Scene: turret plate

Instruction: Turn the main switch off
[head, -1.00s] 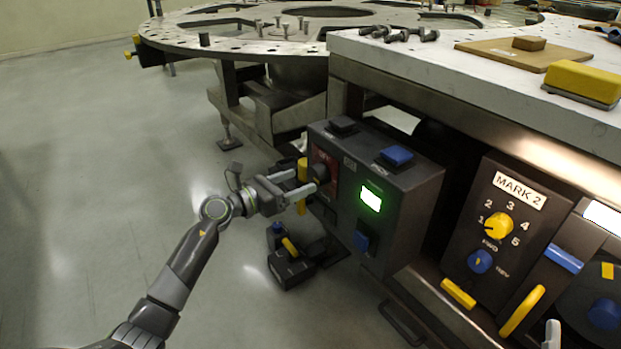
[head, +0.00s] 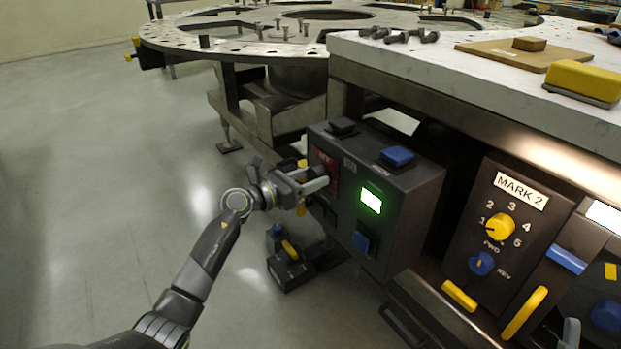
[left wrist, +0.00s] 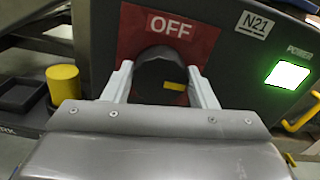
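The main switch is a black round knob (left wrist: 160,75) with a yellow mark on its right side, in the left wrist view. It sits on a red plate (left wrist: 135,35) lettered OFF above the knob. The plate's edge also shows in the head view (head: 328,172) on the dark control box (head: 410,185). My left gripper (left wrist: 160,80) has one finger on each side of the knob, apparently open; firm contact cannot be made out. It shows in the head view (head: 322,178) at the box's left face. A grey tip, seemingly my right gripper (head: 571,332), shows at the bottom right edge.
A green lit POWER window (head: 371,199) is on the box front. A yellow cylinder (left wrist: 63,83) stands left of the switch. A small dark box (head: 290,268) lies on the floor below. The MARK 2 panel (head: 510,215) is at right. The floor at left is clear.

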